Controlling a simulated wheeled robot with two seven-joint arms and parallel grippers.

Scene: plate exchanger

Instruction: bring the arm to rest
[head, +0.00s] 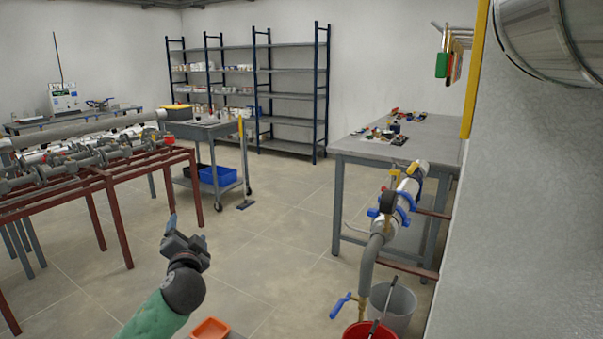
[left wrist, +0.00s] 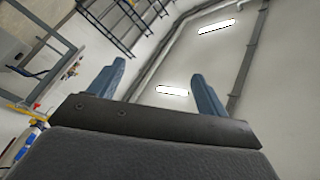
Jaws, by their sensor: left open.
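My left gripper (head: 172,228) is in the lower left of the head view, raised above the open floor. Its arm comes up from the bottom edge with a green sleeve. In the left wrist view its two blue-grey fingers (left wrist: 158,90) stand wide apart with nothing between them. Behind them are the ceiling and wall, so the gripper points upward. My right gripper is in neither view.
A red-brown pipe rack (head: 108,180) stands at left, and a grey cart (head: 215,127) beyond it. A grey workbench (head: 350,150) is at right, near a valve pipe (head: 384,222). A red bucket (head: 365,332) and a grey bucket (head: 398,306) stand below. An orange tray (head: 210,329) is near the gripper.

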